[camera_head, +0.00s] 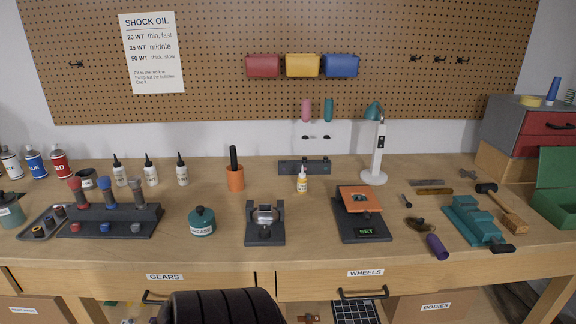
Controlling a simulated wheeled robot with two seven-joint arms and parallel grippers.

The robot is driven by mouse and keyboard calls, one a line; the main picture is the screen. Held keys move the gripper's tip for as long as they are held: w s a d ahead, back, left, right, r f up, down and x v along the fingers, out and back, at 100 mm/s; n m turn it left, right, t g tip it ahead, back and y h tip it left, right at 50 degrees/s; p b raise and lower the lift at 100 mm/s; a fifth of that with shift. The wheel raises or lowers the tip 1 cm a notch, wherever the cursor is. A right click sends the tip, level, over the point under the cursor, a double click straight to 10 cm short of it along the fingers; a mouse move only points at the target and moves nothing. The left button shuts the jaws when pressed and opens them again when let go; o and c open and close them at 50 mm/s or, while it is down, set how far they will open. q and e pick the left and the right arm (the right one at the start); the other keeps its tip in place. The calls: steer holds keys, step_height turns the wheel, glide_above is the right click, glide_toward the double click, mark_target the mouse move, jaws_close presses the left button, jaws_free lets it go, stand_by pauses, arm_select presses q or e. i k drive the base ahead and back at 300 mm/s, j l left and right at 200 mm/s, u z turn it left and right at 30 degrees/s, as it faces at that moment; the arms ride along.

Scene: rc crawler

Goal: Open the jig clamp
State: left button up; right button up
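A dark grey jig (265,237) stands on the workbench (325,246), a little left of the middle near the front. It has two short uprights, with a silver rounded part (265,215) between them. A small light knob or lever sits low at its front. Whether its clamp is open or shut is too small to tell. A teal vise-like tool (472,220) lies at the right, with a dark piece at its front end. Neither of my grippers is in view.
Left of the jig are a teal grease tub (201,222) and a dark shock stand (112,220). Right of it is a black scale (361,217) with an orange plate. A white lamp (376,160) stands behind. A black ribbed object (220,306) is at the bottom edge.

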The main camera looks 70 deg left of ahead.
mark_target(373, 204)
steer(key=u, duration=1.85)
